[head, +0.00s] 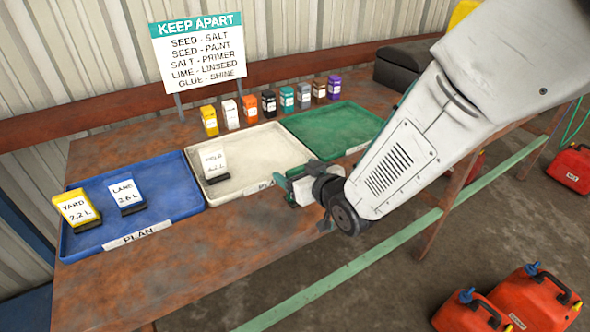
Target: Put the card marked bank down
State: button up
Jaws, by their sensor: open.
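No card that I can read as bank shows. A yellow card holder marked YARD 2.2 L (77,208) and a blue one marked LANE 2.6 L (127,195) stand in the blue tray (178,183). A white one, its word blurred, with 2.2 L (214,162), stands in the white tray (265,148). The green tray (335,122) looks empty where visible. My gripper (287,188) is open at the front edge of the table, by the white and green trays. A pale patch shows between its green parts; I cannot tell whether it is a card.
The rusty table (120,280) has bare room at front left. Several small coloured containers (269,103) stand in a row behind the trays, below a KEEP APART sign (201,50). A green rail (350,268) runs along the front. Red fuel cans (535,298) stand on the floor.

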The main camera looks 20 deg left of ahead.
jog(key=v, duration=1)
jog(key=shift+d, duration=0.1)
jog(key=w+d+r+m+g+h, duration=0.1)
jog(key=d+r+m+h, duration=0.25)
jog(key=d, duration=0.65)
jog(key=w+d+r+m+h, duration=0.15)
jog(key=d+h, duration=0.25)
jog(key=d, duration=0.7)
jog(key=s+d+r+m+g+h, duration=0.1)
jog(key=s+d+r+m+g, duration=0.1)
jog(key=s+d, duration=0.5)
jog(key=s+d+r+m+g+h, duration=0.2)
jog(key=s+d, duration=0.6)
jog(key=s, duration=0.6)
notch_tip(320, 180, up, 3)
jog(key=m+g, duration=0.1)
jog(key=g, duration=0.2)
jog(key=shift+s+f, duration=0.15)
jog(key=shift+f, duration=0.05)
jog(key=shift+d+h, duration=0.1)
jog(key=shift+h, duration=0.15)
